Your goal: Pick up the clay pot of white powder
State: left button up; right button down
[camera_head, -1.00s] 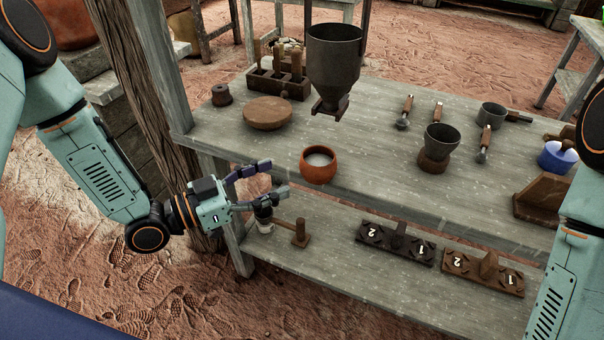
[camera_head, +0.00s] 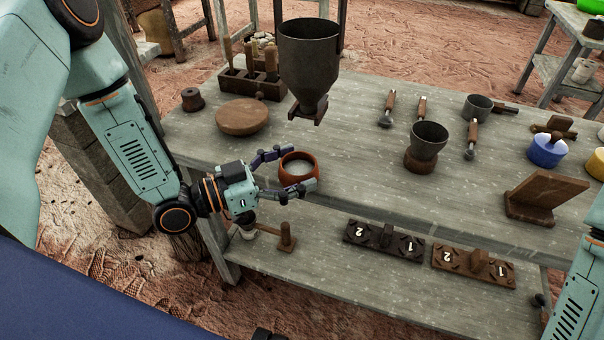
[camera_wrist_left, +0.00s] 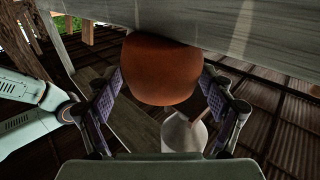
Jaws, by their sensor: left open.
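The clay pot of white powder (camera_head: 299,168) is a small round orange-brown pot at the front edge of the upper table top. Its white contents show through the open mouth in the head view. My left gripper (camera_head: 290,170) is open, with one finger on the far side of the pot and one on the near side. In the left wrist view the pot (camera_wrist_left: 162,70) sits between the two spread fingers (camera_wrist_left: 162,95), with a gap visible on the near part of each side. I cannot tell whether either finger touches it. My right gripper is not in view; only part of that arm shows.
A hopper (camera_head: 309,65) stands behind the pot, and a round wooden disc (camera_head: 242,117) lies to its left. A dark cup on a stand (camera_head: 428,140) and several tools are to the right. The lower shelf (camera_head: 330,275) holds a mallet (camera_head: 286,238) and two numbered blocks.

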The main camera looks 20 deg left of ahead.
aim_at(313, 161)
pick_arm(q)
jog(key=shift+w+d+b, duration=0.35)
jog(key=shift+w+d, duration=0.15)
jog(key=shift+w, duration=0.05)
jog(key=x, duration=0.3)
jog(key=shift+w+d+b, duration=0.2)
jog(key=shift+d+b, duration=0.05)
jog(key=shift+b, duration=0.05)
jog(key=shift+a, duration=0.3)
jog(key=shift+d, duration=0.25)
jog(key=c, duration=0.4)
jog(key=shift+a, duration=0.15)
jog(key=c, duration=1.1)
jog(key=shift+c, duration=0.7)
